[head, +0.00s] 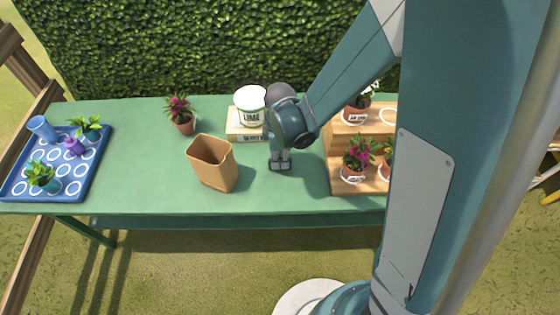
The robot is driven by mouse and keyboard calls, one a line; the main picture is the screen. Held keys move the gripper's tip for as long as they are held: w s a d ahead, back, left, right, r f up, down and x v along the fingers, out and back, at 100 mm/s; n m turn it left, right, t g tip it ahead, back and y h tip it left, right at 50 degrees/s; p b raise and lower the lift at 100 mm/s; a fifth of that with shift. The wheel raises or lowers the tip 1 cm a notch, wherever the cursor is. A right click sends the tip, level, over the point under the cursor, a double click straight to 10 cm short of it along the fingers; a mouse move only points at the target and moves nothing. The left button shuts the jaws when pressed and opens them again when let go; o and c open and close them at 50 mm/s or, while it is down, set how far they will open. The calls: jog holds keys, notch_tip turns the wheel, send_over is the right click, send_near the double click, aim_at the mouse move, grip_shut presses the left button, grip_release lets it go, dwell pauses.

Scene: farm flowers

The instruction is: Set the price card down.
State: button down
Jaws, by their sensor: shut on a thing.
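My gripper (280,166) points down over the green table (140,165), between the brown paper bag and the wooden stepped stand. Its fingers are shut at the tabletop or just above it; I cannot tell whether they touch. The price card is not clearly visible; whatever part is between the fingers is too small and dark to make out. The wooden stand (340,150) is right of my gripper, partly hidden by my arm. It holds potted flowers with pale markings in front of them.
The open paper bag (213,163) stands left of my gripper. A white lime tub (250,106) sits on a pale block (238,124) behind. A potted pink flower (181,115) stands back left. A blue tray (85,180) with pots is far left. The table's front middle is clear.

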aim_at(280, 159)
jog(key=shift+f, duration=0.2)
jog(key=c, duration=2.5)
grip_release()
jog(key=shift+r, duration=0.25)
notch_tip(280, 159, up, 12)
jog(key=p, duration=0.2)
